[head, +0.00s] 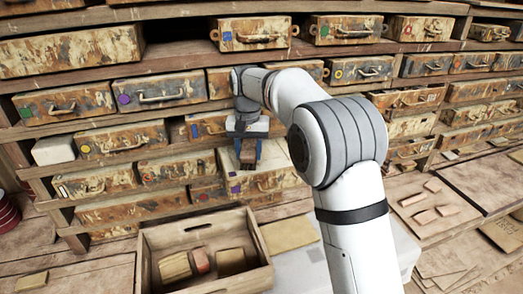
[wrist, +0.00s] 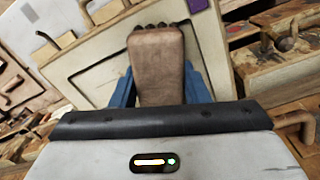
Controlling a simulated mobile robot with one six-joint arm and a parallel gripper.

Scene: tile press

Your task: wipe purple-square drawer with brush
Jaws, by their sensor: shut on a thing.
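The purple-square drawer (head: 275,181) is a worn cream and brown front in the lower rows, behind my gripper, with a purple square near its left end. In the wrist view the drawer front (wrist: 98,55) fills the top middle, with the purple square at upper right. My gripper (head: 246,160) is shut on the brush (head: 248,153), a brown block held between blue fingers. In the wrist view the brush (wrist: 160,65) has dark bristles at its far end, toward the drawer front. I cannot tell whether the bristles touch it. My gripper hides part of the drawer.
A wooden crate (head: 150,240) with several blocks stands below on the left. Other marked drawers surround this one, including one with a purple circle (head: 160,92). Loose reddish blocks (head: 424,216) lie on a board at right. A pale block (head: 54,150) sits at far left.

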